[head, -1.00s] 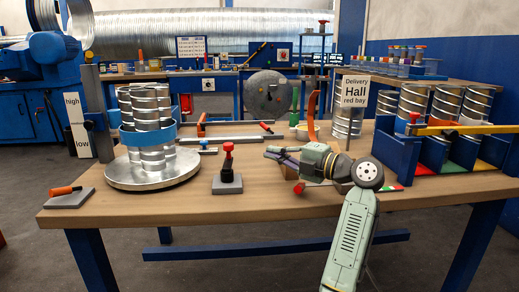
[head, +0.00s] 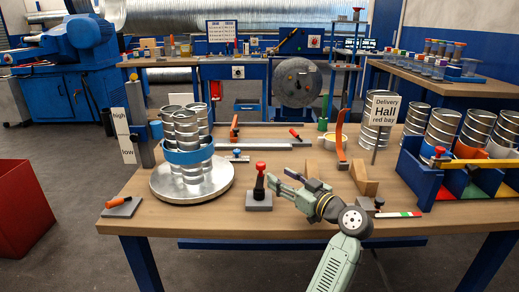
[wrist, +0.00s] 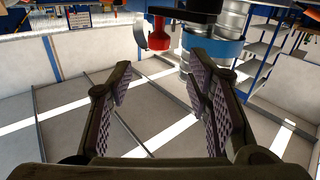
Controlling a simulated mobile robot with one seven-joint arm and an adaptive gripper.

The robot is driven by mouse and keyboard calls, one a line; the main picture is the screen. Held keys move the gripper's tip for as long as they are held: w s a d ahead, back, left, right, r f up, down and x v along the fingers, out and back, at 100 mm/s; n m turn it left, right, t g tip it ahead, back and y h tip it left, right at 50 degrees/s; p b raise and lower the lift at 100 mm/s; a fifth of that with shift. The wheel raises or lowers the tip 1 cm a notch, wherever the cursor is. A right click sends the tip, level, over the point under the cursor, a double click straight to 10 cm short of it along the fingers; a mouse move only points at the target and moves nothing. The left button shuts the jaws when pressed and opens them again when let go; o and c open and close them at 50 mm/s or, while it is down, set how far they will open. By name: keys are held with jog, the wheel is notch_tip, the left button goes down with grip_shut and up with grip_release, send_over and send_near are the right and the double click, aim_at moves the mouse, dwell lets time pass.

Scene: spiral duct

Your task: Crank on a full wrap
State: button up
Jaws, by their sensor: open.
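A bundle of shiny metal ducts (head: 181,125) stands upright on a round silver turntable (head: 219,184) at the table's left. A blue band (head: 189,153) goes around the visible side of the bundle; its far side is hidden. A red-knobbed black post (head: 259,182) stands upright on a grey block to the right of the turntable. An orange-handled piece (head: 124,201) lies on a grey plate at the front left. My gripper (head: 280,183) is open and empty, just right of the post. In the wrist view its jaws (wrist: 160,80) are apart, with the red knob (wrist: 158,34) and ducts (wrist: 199,42) beyond.
A delivery sign (head: 384,112) reads "Hall red bay". The table's front strip is mostly clear.

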aim_at(264, 167)
jog(key=shift+d+f+m, duration=0.1)
jog(key=shift+f+m, duration=0.05)
jog(key=shift+m, duration=0.15)
jog(key=p+x, duration=0.2)
jog(key=x, duration=0.8)
jog(key=shift+w, duration=0.1)
jog(key=shift+c, duration=0.6)
grip_shut()
